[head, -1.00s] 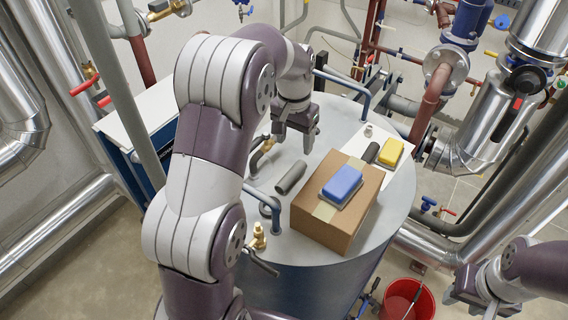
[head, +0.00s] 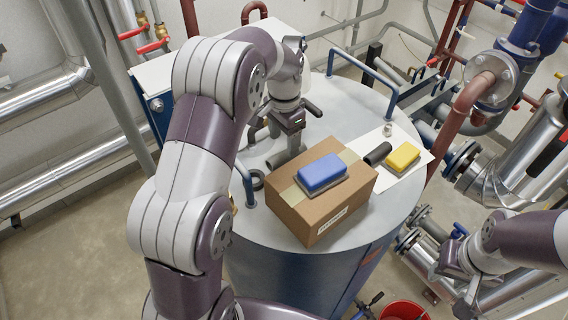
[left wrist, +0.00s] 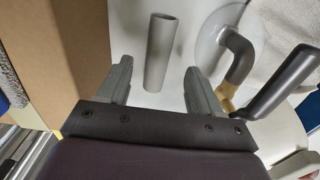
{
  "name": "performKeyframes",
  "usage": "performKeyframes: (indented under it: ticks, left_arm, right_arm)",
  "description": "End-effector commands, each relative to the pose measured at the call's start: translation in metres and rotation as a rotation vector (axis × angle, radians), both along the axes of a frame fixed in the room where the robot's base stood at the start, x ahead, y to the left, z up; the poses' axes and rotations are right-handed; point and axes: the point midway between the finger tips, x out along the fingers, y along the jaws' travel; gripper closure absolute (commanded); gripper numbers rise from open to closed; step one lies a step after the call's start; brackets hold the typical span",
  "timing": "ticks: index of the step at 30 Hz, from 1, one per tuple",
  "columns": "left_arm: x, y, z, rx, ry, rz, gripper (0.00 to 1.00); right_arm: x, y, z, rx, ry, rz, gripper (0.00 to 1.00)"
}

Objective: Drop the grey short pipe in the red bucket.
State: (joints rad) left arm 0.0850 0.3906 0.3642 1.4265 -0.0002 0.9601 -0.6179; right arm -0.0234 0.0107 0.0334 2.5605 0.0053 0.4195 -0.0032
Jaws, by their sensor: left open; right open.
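The grey short pipe (head: 276,159) lies on the round tank top, left of the cardboard box, partly hidden by my left gripper in the head view. It also shows in the left wrist view (left wrist: 160,48), ahead of and between the open fingers. My left gripper (head: 292,140) is open and empty just above the pipe; its fingers (left wrist: 158,76) also show in the wrist view. The red bucket (head: 402,310) stands on the floor at the bottom edge, cut off by the frame. My right gripper (head: 450,290) is open and empty to the bucket's right.
A cardboard box (head: 325,212) stands on the tank top (head: 385,208), with a blue sponge (head: 321,172) on it. Blue handles and a dark elbow fitting (left wrist: 238,55) flank the grey pipe.

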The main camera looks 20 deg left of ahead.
Motion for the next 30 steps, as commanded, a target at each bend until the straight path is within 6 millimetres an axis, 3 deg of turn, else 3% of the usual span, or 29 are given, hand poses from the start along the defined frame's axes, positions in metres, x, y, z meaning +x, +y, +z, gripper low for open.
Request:
performKeyframes:
  ticks: [3,4,7,11,16,17,22,30]
  left_arm:
    - [0.003,0.000,-0.024,0.000,0.001,0.000,0.35]
    - [0.003,0.001,-0.021,0.000,0.004,0.000,0.35]
    - [0.004,0.001,-0.036,-0.001,0.005,0.000,0.35]
    - [0.005,0.001,-0.050,0.000,0.001,0.001,0.35]
    - [0.005,0.001,-0.052,0.000,0.000,0.001,0.35]
    - [0.005,0.001,-0.052,0.000,0.000,0.001,0.42]
    - [0.005,0.001,-0.052,0.000,0.000,0.001,0.97]
    - [0.005,0.001,-0.050,0.000,-0.001,0.001,1.00]
  right_arm:
    - [0.000,0.000,-0.016,0.000,-0.001,0.000,0.57]
    - [0.000,0.000,-0.003,0.000,0.001,0.000,0.57]
    - [0.000,0.000,0.009,0.000,-0.002,0.000,0.57]
    - [0.000,0.000,0.011,0.000,-0.001,0.000,0.57]
    - [0.000,0.000,0.009,0.000,-0.001,0.000,0.57]
    - [0.000,0.000,0.009,0.000,-0.001,0.000,0.57]
    - [0.000,0.000,0.009,0.000,-0.001,0.000,0.57]
    - [0.000,0.000,0.010,0.000,-0.001,0.000,0.57]
